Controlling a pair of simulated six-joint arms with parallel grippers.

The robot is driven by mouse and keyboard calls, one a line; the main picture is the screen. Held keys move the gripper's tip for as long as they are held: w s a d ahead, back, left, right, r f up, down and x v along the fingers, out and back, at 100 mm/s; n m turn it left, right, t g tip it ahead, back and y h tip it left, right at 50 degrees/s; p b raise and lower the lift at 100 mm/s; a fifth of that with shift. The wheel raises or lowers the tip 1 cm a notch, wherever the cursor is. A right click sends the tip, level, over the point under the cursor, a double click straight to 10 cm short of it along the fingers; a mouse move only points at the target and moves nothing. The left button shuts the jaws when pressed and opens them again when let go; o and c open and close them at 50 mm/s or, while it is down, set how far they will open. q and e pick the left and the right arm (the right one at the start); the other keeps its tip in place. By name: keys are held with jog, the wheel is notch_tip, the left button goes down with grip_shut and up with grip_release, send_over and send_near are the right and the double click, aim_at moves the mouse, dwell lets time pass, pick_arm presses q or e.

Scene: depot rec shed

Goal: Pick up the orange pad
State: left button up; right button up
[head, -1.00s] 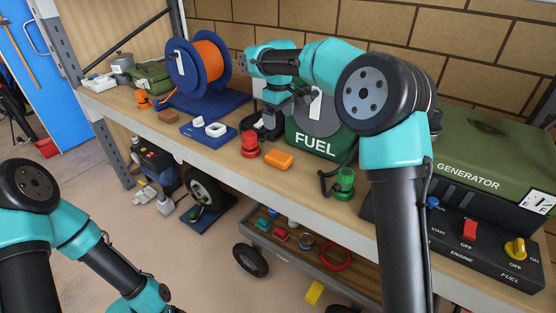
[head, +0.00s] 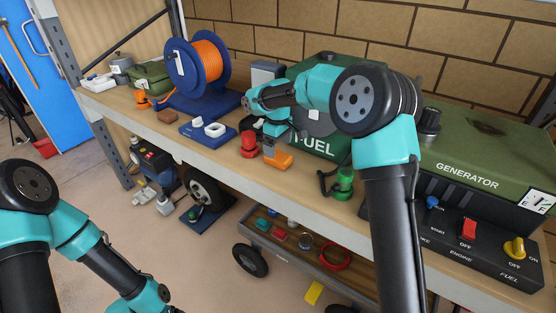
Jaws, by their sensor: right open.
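The orange pad (head: 284,160) lies on the wooden bench top in front of the green FUEL can (head: 325,147). My right gripper (head: 270,151) points down at the pad's left end, with its fingers open and close to it. The fingers hide part of the pad's left side, and I cannot tell whether they touch it. My left arm enters at the lower left, and its gripper is out of the picture.
A red fitting (head: 248,145) stands just left of the pad. A green fitting (head: 343,184) stands to its right. The green generator (head: 470,150) fills the right.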

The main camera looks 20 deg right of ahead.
aim_at(278, 155)
jog(key=shift+f, duration=0.1)
jog(key=shift+w+f, duration=0.15)
jog(key=shift+f, duration=1.1)
jog(key=shift+w+f, duration=0.1)
jog(key=shift+f, duration=1.15)
jog(key=shift+c, duration=0.2)
jog(key=c, duration=1)
jog(key=shift+o, duration=0.2)
jog(key=shift+r, duration=0.1)
jog(key=shift+r, duration=1.7)
jog(key=s+a+r, duration=0.1)
jog(key=s+a, duration=0.3)
jog(key=s, duration=1.1)
jog(key=shift+s+a+r, duration=0.15)
jog(key=shift+s+r, duration=0.05)
